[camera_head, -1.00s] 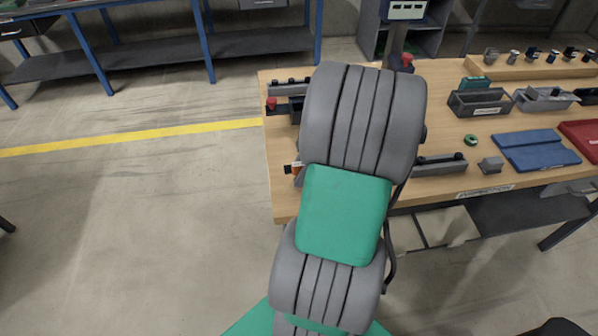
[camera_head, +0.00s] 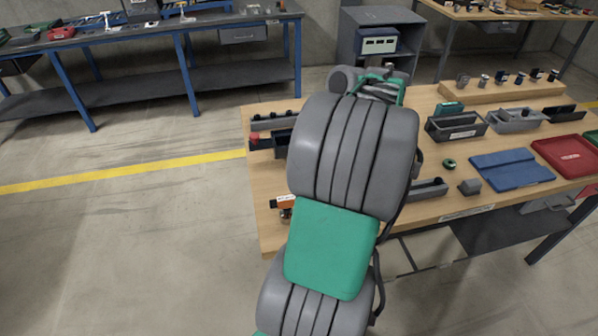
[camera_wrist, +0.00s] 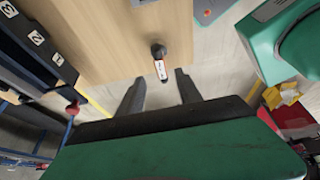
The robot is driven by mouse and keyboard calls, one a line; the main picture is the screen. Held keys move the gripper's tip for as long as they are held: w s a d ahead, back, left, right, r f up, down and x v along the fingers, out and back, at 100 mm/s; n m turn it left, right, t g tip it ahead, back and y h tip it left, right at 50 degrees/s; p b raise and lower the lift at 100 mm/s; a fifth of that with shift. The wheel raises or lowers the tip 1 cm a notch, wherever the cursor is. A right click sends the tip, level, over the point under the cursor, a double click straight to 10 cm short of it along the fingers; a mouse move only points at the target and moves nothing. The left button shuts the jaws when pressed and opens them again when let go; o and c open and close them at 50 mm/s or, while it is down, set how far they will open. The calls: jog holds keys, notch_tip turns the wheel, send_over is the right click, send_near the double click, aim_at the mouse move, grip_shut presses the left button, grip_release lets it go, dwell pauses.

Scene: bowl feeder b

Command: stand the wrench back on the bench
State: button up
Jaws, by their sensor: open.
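Just beyond the fingertips, at the edge of the wooden bench top (camera_wrist: 108,32), is a small item (camera_wrist: 160,66) with a dark round end and a white, red-marked label. I cannot tell whether it is the wrench. In the head view the bench (camera_head: 268,232) is partly covered by my arm, and my fingers are hidden. A small orange-and-black item (camera_head: 285,203) with a white label shows at its left front edge. No wrench is clearly recognisable.
The bench's right part holds a blue tray (camera_head: 512,170), a red tray (camera_head: 568,155), dark bins (camera_head: 456,127) and a small grey block (camera_head: 470,187). A dark rack (camera_wrist: 38,40) with numbered labels is left in the wrist view. The floor left of the bench is clear.

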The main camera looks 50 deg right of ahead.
jog(key=w+a+r+m+h, duration=0.1)
jog(key=w+a+m, duration=0.4)
jog(key=a, duration=0.8)
jog(key=s+a+m+h, duration=0.1)
jog(key=a+m, duration=0.2)
jog(key=a, duration=0.4)
jog(key=s+a+f+m+t+h, duration=0.1)
jog(key=a+m, duration=0.2)
jog(key=a, duration=0.4)
jog(key=shift+s+a+f+h, duration=0.2)
jog(key=shift+s+f+h, duration=0.1)
jog(key=shift+s+h, duration=0.1)
